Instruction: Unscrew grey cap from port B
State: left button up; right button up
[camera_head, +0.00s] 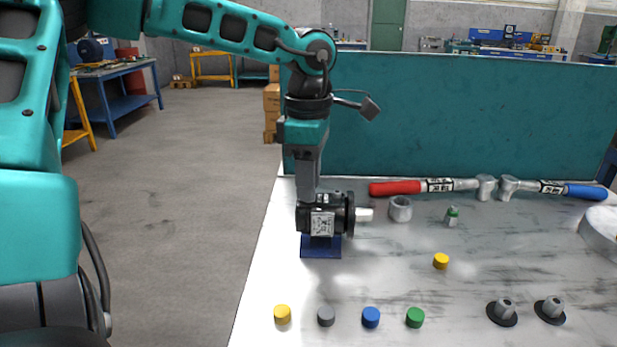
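The black hydraulic motor (342,214) sits on a dark blue stand (321,246) near the table's left edge, its light shaft pointing right. A white label with dark print is on its front; I cannot read it. My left gripper (307,198) points straight down at the top left of the motor, touching or very close to it. It is seen side-on, so its opening is hidden. No grey cap shows on a port; the gripper covers that spot. A loose grey cap (326,316) lies at the table's front. My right gripper is out of view.
Yellow (282,314), blue (371,317) and green (415,317) caps lie beside the grey one. Another yellow cap (441,261), a grey ring (400,209) and a small green-topped bottle (452,216) lie right of the motor. Red-handled (395,188) and blue-handled (586,192) wrenches lie behind.

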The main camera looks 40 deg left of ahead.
pick_arm(q)
grip_shut()
jog(key=n+b, duration=0.1)
jog(key=n, duration=0.2)
jog(key=shift+f+b, duration=0.15)
jog(key=shift+b, duration=0.2)
jog(key=n, duration=0.2)
jog(key=shift+r+n, duration=0.2)
jog(key=shift+n, duration=0.2)
jog(key=shift+b, duration=0.4)
jog(key=n+b, duration=0.1)
jog(key=n, duration=0.1)
jog(key=shift+f+n, duration=0.1)
jog(key=shift+n, duration=1.2)
jog(key=shift+o, duration=0.7)
grip_release()
